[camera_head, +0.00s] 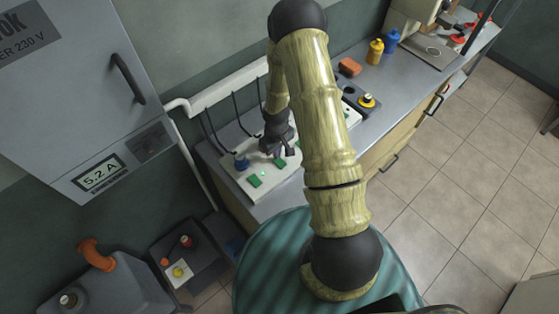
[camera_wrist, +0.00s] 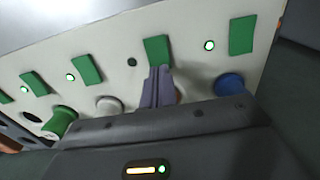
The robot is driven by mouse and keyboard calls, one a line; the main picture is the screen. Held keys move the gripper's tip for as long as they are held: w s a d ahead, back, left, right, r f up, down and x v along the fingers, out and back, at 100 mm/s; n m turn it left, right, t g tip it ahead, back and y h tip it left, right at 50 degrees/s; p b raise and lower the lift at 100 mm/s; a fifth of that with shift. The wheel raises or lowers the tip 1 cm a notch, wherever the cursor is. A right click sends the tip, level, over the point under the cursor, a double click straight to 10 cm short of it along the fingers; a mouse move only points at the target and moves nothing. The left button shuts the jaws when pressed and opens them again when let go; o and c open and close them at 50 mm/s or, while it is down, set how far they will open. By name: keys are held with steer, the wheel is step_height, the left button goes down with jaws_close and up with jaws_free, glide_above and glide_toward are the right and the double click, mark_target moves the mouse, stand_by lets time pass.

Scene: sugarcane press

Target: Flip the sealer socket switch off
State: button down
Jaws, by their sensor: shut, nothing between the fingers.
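A white socket panel (camera_head: 236,186) with a row of green rocker switches lies on the counter. In the wrist view my gripper (camera_wrist: 156,70) is shut and empty, its fingertips at the lower edge of one green switch (camera_wrist: 157,47); contact is unclear. The lamp (camera_wrist: 132,62) left of this switch is dark. Other lamps, such as the one (camera_wrist: 209,45) left of the rightmost switch (camera_wrist: 241,35), are lit. A blue plug (camera_wrist: 229,85), a white plug (camera_wrist: 110,105) and a green plug (camera_wrist: 60,121) sit below the switches. No label shows which socket is the sealer's.
A grey cabinet (camera_head: 70,90) with a handle and a 5.2 A display (camera_head: 99,175) hangs at the left. An orange-brown block (camera_head: 350,67), a yellow bottle (camera_head: 375,51) and a blue bottle (camera_head: 391,41) stand farther along the counter. Tiled floor (camera_head: 440,180) is open at right.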

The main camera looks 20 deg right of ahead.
steer(key=shift+f+b, duration=0.75)
steer(key=shift+f, duration=0.15)
stand_by(0.7)
steer(key=shift+r+p, duration=2.6)
steer(key=shift+r, duration=0.9)
step_height(320, 180, up, 14)
steer(key=m+t+b, duration=0.1)
steer(key=m, duration=0.1)
glide_above(279, 167)
steer(key=s+a+r+m+t+b, duration=0.1)
steer(key=s+r+m, duration=0.1)
steer(key=s+r, duration=0.7)
steer(key=shift+s+a+r+m+t+b, duration=0.3)
steer(key=shift+s+a+r+b, duration=0.1)
steer(key=shift+s, duration=0.15)
